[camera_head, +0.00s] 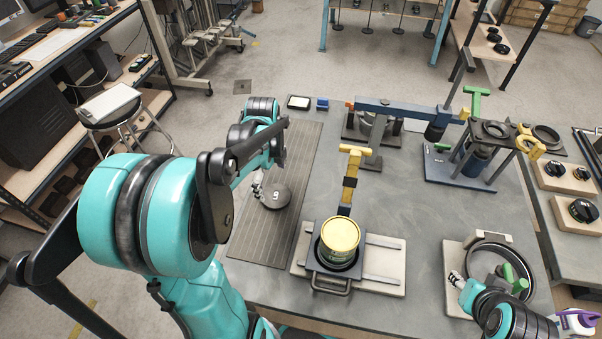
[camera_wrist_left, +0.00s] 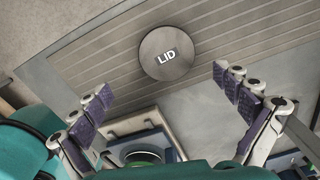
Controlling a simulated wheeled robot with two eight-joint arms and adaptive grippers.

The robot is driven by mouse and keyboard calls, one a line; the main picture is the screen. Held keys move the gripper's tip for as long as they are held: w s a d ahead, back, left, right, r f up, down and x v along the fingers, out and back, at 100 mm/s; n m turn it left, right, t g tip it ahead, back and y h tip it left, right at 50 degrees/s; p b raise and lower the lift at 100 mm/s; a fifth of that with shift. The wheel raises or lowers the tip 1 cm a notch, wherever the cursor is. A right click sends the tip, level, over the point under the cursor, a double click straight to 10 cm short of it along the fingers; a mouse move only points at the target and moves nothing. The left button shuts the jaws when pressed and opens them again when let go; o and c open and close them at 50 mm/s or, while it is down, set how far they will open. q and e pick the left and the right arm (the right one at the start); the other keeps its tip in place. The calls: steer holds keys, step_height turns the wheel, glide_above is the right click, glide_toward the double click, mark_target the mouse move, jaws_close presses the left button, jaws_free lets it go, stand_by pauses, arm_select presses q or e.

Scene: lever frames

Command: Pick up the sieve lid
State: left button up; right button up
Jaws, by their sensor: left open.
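The sieve lid (camera_head: 275,197) is a flat grey disc lying on the ribbed dark mat (camera_head: 290,160) left of the table's middle. In the left wrist view the lid (camera_wrist_left: 166,66) shows a white "LID" label. My left gripper (camera_head: 259,187) is over the lid's left side in the head view, its far parts hidden by my arm. In the left wrist view the left gripper (camera_wrist_left: 165,92) has its fingers wide apart and empty, with the lid ahead between them and apart from both. My right gripper (camera_head: 458,279) is at the lower right, partly hidden; its jaw state is unclear.
A yellow-topped can (camera_head: 340,235) sits on a pale fixture board (camera_head: 388,282) right of the mat. A round dark ring (camera_head: 490,240) stands near my right gripper. A blue lever frame (camera_head: 395,108) and a clamp stand (camera_head: 485,145) are at the back.

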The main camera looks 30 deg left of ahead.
mark_target(275, 195)
arm_select(q)
steer(key=shift+w+f+b, duration=0.2)
steer(key=shift+f+b, duration=0.05)
steer(key=shift+f, duration=0.3)
steer(key=shift+w+f+b, duration=0.2)
steer(key=shift+f+b, duration=0.05)
steer(key=shift+f, duration=0.3)
steer(key=shift+s+f, duration=0.1)
steer(key=shift+f, duration=0.25)
steer(key=f+b, duration=0.2)
steer(key=f, duration=0.3)
steer(key=shift+w+b, duration=0.3)
steer(key=shift+b, duration=0.1)
steer(key=c, duration=1.3)
